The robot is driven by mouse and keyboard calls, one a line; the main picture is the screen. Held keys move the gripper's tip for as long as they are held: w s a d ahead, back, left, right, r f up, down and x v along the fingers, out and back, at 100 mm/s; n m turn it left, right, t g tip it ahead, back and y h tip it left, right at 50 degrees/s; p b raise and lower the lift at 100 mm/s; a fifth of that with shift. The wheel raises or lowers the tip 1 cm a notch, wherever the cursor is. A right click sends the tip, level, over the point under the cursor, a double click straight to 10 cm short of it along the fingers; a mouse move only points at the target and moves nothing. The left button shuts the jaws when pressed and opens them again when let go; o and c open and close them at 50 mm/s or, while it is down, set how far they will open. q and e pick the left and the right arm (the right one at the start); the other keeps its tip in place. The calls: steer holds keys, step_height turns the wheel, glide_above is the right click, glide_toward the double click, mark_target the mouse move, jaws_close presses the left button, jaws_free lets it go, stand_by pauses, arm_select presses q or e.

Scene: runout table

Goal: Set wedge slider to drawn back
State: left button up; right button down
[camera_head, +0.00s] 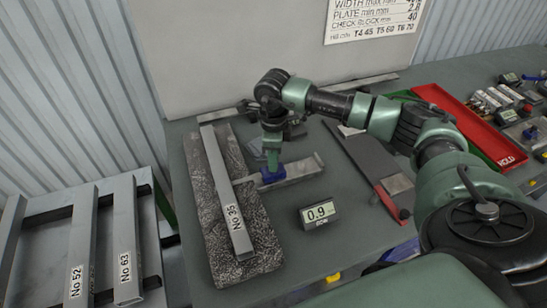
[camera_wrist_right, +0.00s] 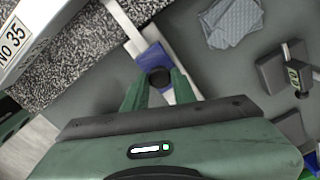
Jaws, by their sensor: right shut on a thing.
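My right gripper (camera_head: 271,150) comes down from above and is shut on a blue slider (camera_head: 273,175). The slider sits on a short grey bar (camera_head: 305,168) that reaches right from the long bar marked No 35 (camera_head: 222,183). In the wrist view my right gripper (camera_wrist_right: 159,88) has its two green fingers on either side of a round black knob (camera_wrist_right: 160,77) on the blue slider (camera_wrist_right: 151,60). The fingers and hand hide part of the slider. My left gripper is not in view.
The No 35 bar lies on a speckled stone plate (camera_head: 250,247). A small display reading 0.9 (camera_head: 319,214) stands just right of it. A red tray marked HOLD (camera_head: 470,130) is at right. Bars No 52 (camera_head: 82,245) and No 63 (camera_head: 126,240) rest on a rack at left.

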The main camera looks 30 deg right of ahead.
steer(key=shift+d, duration=0.1)
stand_by(0.7)
steer(key=shift+d, duration=0.35)
steer(key=d+b, duration=0.1)
steer(key=d, duration=0.2)
steer(key=s+d+b, duration=0.1)
steer(key=d+b, duration=0.1)
steer(key=d, duration=0.1)
steer(key=s+d+b, duration=0.1)
steer(key=d, duration=0.2)
steer(key=shift+s+d, duration=0.2)
steer(key=shift+d, duration=0.05)
steer(key=shift+s+d, duration=0.1)
steer(key=shift+d, duration=0.25)
steer(key=shift+r, duration=0.15)
steer(key=c, duration=1.1)
jaws_free()
steer(key=shift+d, duration=0.1)
steer(key=shift+c, duration=0.2)
